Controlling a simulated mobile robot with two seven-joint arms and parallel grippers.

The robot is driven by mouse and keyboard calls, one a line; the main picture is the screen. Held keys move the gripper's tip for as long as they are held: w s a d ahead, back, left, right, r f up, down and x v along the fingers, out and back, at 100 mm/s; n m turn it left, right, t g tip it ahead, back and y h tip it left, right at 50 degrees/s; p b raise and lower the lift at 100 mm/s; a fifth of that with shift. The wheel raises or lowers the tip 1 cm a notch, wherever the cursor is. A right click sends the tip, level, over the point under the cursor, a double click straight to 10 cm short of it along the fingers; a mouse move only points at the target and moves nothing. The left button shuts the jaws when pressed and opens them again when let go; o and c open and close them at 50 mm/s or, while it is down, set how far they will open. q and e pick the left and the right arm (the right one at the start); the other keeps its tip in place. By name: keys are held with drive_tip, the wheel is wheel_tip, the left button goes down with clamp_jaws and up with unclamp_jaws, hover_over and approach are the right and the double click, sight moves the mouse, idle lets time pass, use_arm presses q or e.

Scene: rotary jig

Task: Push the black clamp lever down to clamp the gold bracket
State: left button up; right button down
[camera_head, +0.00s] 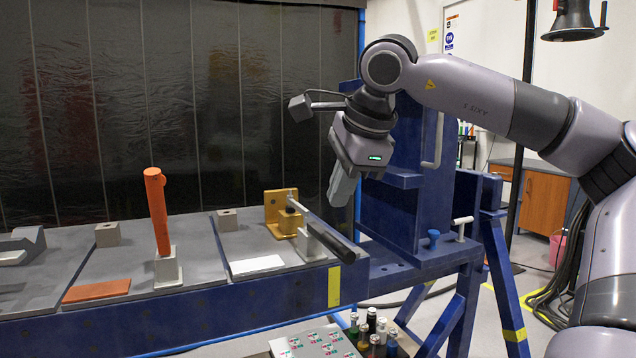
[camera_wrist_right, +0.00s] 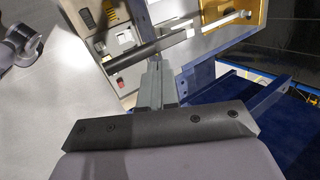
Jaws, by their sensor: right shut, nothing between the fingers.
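The gold bracket (camera_head: 272,208) stands upright on a grey plate at the right end of the blue bench. It also shows at the upper right of the wrist view (camera_wrist_right: 258,14). The black clamp lever (camera_head: 335,243) extends from beside the bracket toward the bench's front right corner, past a grey block (camera_head: 312,246). In the wrist view the lever (camera_wrist_right: 150,48) crosses just beyond the fingertips. My right gripper (camera_head: 341,198) is shut and empty, pointing down above the lever's free end, with a gap in the head view. Its fingers (camera_wrist_right: 155,65) also show in the wrist view. My left gripper is out of view.
An orange handle (camera_head: 158,210) stands upright on a grey block to the left. A tall blue frame (camera_head: 400,200) stands close behind and right of my right gripper. Several small bottles (camera_head: 372,330) and a tray (camera_head: 315,343) sit below the bench front.

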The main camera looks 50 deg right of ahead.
sight(336, 239)
use_arm(q)
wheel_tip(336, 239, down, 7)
drive_tip(key=b, duration=0.7)
use_arm(e)
drive_tip(key=f, duration=0.1)
drive_tip(key=s+f+t, duration=0.1)
drive_tip(key=a+f+t+h, duration=0.1)
drive_tip(key=shift+s+f, duration=0.15)
drive_tip(key=shift+s, duration=0.15)
drive_tip(key=b, duration=0.2)
drive_tip(key=f+t+h+b, duration=0.1)
drive_tip(key=s+f+t+b, duration=0.1)
drive_tip(key=b, duration=0.1)
drive_tip(key=shift+a+b, duration=0.25)
drive_tip(key=shift+b, duration=0.1)
drive_tip(key=shift+s+f+t+b, duration=0.1)
drive_tip(key=shift+f+t+b, duration=0.05)
drive_tip(key=shift+t+b, duration=0.2)
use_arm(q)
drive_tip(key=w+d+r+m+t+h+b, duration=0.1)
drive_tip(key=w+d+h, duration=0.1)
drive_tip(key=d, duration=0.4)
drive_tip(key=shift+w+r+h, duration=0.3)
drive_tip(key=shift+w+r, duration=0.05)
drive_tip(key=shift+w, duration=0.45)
use_arm(e)
drive_tip(key=shift+f+t+h, duration=0.1)
drive_tip(key=shift+t+h, duration=0.25)
drive_tip(key=shift+h, duration=0.05)
